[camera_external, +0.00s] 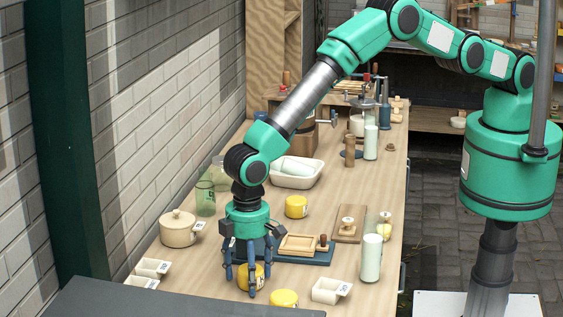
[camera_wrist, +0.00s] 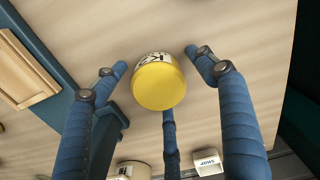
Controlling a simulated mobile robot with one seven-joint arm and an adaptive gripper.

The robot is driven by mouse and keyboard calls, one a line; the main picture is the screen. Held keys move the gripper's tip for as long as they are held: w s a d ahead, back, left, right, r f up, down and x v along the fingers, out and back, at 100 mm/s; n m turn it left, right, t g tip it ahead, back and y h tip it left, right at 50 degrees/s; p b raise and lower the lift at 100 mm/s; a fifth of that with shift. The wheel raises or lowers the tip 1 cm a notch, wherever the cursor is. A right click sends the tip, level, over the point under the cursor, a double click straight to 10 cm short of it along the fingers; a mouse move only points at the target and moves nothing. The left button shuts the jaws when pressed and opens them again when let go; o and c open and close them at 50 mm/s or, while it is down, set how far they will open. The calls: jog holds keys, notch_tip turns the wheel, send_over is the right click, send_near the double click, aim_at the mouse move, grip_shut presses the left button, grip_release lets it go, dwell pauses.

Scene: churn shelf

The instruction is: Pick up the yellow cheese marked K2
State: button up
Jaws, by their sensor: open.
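The yellow cheese marked K2 (camera_wrist: 159,84) is a short round block with a white label on its side. In the wrist view it sits on the wooden table between my open fingers. In the external view the cheese (camera_external: 246,277) stands under my gripper (camera_external: 250,283), partly hidden by the blue fingers. My gripper points down around it, with three fingers (camera_wrist: 163,100) spread. I cannot tell whether any finger touches the cheese.
Other yellow cheeses stand near, one behind (camera_external: 296,206) and one in front (camera_external: 284,299). A blue board with a wooden frame (camera_external: 298,244) lies close to the right. White labelled trays (camera_external: 330,290) and a lidded pot (camera_external: 178,229) stand around. A milk bottle (camera_external: 371,258) stands further right.

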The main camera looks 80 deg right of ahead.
jog(key=shift+c, duration=0.5)
jog(key=c, duration=1.3)
jog(key=shift+o, duration=0.2)
jog(key=shift+r, duration=0.1)
jog(key=shift+r+b, duration=0.3)
jog(key=shift+r, duration=4.65)
